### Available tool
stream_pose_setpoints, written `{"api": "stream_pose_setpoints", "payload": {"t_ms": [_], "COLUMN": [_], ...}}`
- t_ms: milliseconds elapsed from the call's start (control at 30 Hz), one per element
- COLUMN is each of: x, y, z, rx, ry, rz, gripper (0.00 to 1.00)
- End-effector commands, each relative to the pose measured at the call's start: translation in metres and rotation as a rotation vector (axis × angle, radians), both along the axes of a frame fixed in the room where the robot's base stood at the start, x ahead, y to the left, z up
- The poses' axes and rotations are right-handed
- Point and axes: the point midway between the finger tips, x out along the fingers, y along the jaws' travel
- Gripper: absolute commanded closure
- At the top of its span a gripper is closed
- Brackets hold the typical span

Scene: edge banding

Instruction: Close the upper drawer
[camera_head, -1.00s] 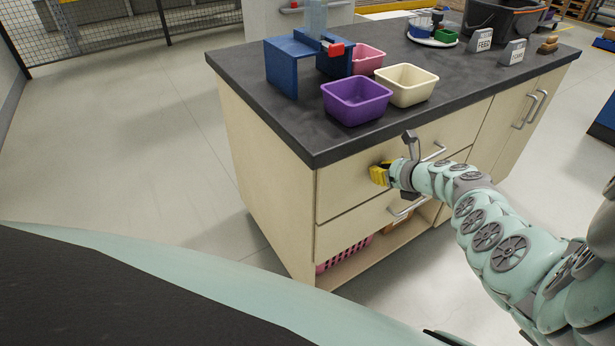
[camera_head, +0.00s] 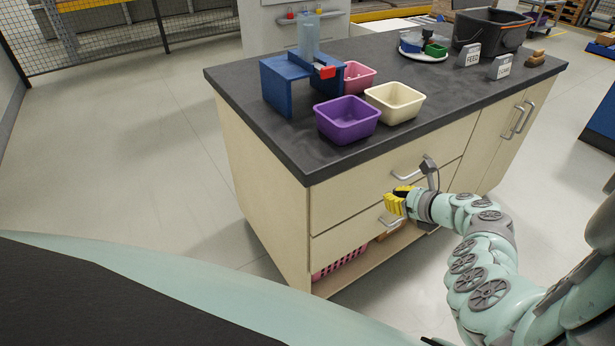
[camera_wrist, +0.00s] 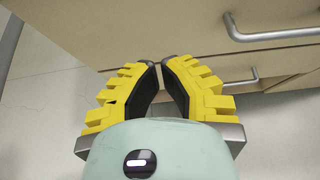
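The upper drawer (camera_head: 345,197) is a pale wood front under the dark worktop, with a grey bar handle (camera_head: 408,174). Its front looks flush with the cabinet in the head view. The lower drawer (camera_head: 345,238) below it also looks flush and has its own bar handle (camera_head: 390,224). My gripper (camera_head: 392,204), with yellow fingers, is in front of the drawers, near the seam between them. In the wrist view its fingertips (camera_wrist: 160,63) almost meet, with only a narrow gap and nothing between them. Two handles show beyond the fingers there; I cannot tell whether the gripper touches a front.
On the worktop (camera_head: 260,110) are a purple bin (camera_head: 347,125), a cream bin (camera_head: 395,108), a pink bin (camera_head: 358,80) and a blue stand (camera_head: 275,92). A pink basket (camera_head: 340,263) sits on the open shelf below. The floor left of the cabinet is clear.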

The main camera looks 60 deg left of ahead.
Motion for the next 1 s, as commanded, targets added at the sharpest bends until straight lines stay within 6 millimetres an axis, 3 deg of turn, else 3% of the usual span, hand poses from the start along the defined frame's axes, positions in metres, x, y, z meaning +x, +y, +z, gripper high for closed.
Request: {"api": "stream_pose_setpoints", "payload": {"t_ms": [400,800,867,1000], "x": [0.001,0.000,0.004,0.033], "y": [-0.038,-0.046,-0.048,-0.069], "z": [0.022,0.027,0.027,0.030], "rx": [0.001,-0.002,-0.011,-0.079], "ry": [-0.003,-0.004,-0.023,-0.167], "rz": [-0.007,-0.006,-0.019,-0.125], "gripper": [1.00,1.00,1.00,1.00]}}
